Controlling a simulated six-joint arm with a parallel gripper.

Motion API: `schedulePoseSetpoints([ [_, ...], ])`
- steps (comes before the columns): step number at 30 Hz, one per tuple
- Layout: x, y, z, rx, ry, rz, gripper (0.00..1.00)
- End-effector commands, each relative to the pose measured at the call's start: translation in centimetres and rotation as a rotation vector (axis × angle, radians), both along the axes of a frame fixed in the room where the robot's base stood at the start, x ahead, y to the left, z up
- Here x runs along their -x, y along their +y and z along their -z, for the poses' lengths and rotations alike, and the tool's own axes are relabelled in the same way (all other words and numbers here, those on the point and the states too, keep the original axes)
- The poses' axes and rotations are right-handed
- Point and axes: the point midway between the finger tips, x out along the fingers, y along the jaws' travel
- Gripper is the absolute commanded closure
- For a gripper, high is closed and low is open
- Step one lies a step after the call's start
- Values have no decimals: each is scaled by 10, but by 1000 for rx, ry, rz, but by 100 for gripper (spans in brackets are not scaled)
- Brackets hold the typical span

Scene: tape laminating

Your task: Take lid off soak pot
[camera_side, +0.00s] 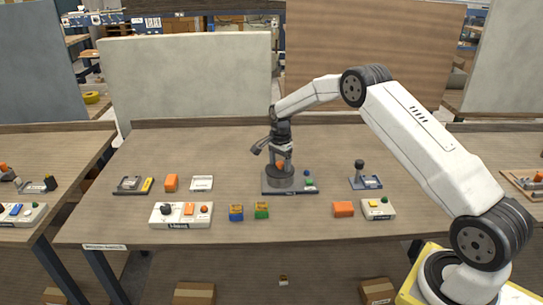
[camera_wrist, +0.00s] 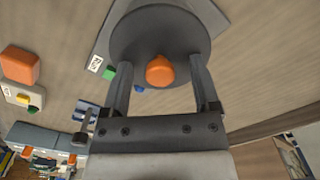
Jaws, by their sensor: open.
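The soak pot (camera_side: 281,182) is a dark grey round pot on a dark base plate at the back middle of the table. Its round lid, with an orange knob (camera_wrist: 160,70) in the middle, faces up in the wrist view; the lid's grey top (camera_wrist: 158,32) shows around the knob. My gripper (camera_wrist: 161,68) is open, with one finger on each side of the orange knob. Gaps show between knob and fingers. In the side view my gripper (camera_side: 279,158) is right above the pot and partly hides the knob. How high the fingertips are above the lid is unclear.
Green and blue buttons (camera_side: 309,178) sit on the base plate right of the pot. A small stand (camera_side: 362,176) is farther right. Bare tabletop surrounds the plate.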

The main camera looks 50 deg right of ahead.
Motion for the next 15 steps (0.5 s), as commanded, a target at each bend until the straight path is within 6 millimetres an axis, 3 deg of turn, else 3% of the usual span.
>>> schedulePoseSetpoints([
  [5,0,0,0,0,0,0,22],
  [8,0,0,0,0,0,0,47],
  [13,0,0,0,0,0,0,100],
  [15,0,0,0,0,0,0,100],
])
